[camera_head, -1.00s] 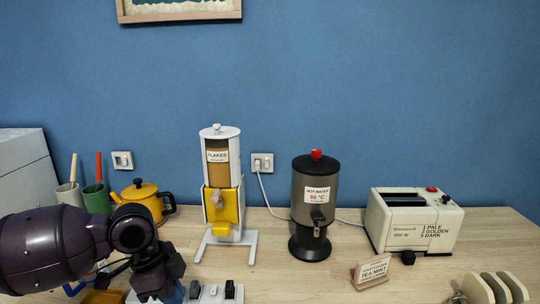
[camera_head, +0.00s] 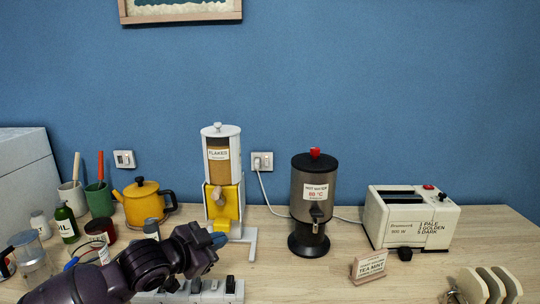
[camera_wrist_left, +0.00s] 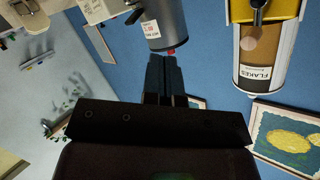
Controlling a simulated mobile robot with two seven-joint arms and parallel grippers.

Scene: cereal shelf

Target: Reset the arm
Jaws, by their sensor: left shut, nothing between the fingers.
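My left arm comes in from the lower left in the head view. My left gripper (camera_head: 218,240) points right, in front of the lower part of the white and yellow flakes dispenser (camera_head: 218,165). In the left wrist view its dark fingers (camera_wrist_left: 165,75) are together with nothing between them. That view is upside down, with the flakes dispenser (camera_wrist_left: 262,50) at the upper right and the hot water dispenser (camera_wrist_left: 163,22) at the top middle. I cannot tell whether the gripper touches the flakes dispenser. My right gripper is not in view.
The dark hot water dispenser (camera_head: 311,195), the white toaster (camera_head: 410,217) and a tea mint sign (camera_head: 369,266) stand to the right. A yellow teapot (camera_head: 143,200), a green bottle (camera_head: 66,222) and a glass jar (camera_head: 32,255) stand left. A power strip (camera_head: 200,292) lies below my gripper.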

